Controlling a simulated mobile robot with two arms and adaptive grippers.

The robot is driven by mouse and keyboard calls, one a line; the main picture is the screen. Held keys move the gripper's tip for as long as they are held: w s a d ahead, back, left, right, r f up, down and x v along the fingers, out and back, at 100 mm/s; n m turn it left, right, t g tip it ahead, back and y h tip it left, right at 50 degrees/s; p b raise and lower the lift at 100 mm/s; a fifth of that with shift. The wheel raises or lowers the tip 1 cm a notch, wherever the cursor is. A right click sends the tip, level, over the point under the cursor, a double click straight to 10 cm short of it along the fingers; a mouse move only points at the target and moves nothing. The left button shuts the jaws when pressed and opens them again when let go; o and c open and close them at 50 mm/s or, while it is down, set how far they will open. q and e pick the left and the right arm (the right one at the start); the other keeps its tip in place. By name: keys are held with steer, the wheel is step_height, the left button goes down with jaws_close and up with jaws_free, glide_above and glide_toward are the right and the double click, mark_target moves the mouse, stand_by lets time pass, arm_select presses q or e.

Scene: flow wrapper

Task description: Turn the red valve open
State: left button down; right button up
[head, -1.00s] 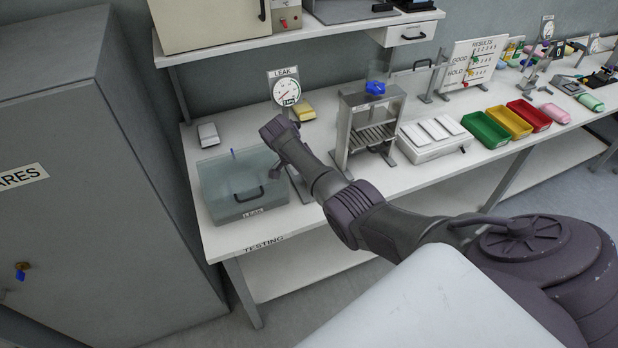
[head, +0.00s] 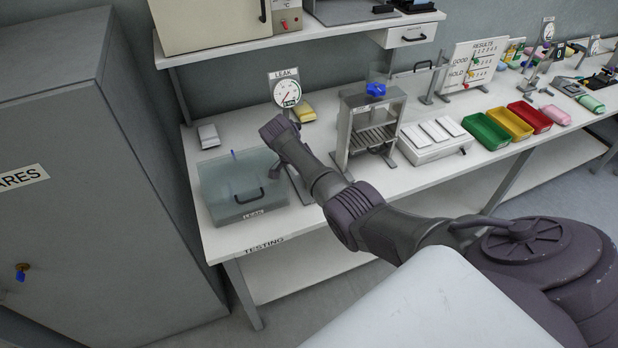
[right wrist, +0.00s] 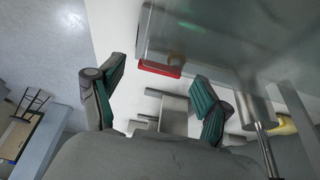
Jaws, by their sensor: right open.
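A red bar-like part, which looks like the red valve (right wrist: 160,68), shows in the right wrist view at the edge of a clear grey tank. My right gripper (right wrist: 155,98) is open, its two teal-padded fingers apart on either side below the red part in the picture. Nothing is between the pads that I can make out, and contact with the red part is not visible. In the head view my right arm reaches over the leak tank (head: 222,190); the red valve is not visible there. My left gripper is not in view.
A LEAK gauge (head: 287,93) stands behind my wrist. A metal frame with a blue knob (head: 376,90) stands right of my arm. Green (head: 485,130), yellow (head: 508,122) and red (head: 529,115) bins sit further right. A grey cabinet (head: 80,190) is at the left.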

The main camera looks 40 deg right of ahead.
steer(key=v, duration=1.1)
steer(key=shift+r, duration=0.3)
steer(key=shift+a, duration=0.1)
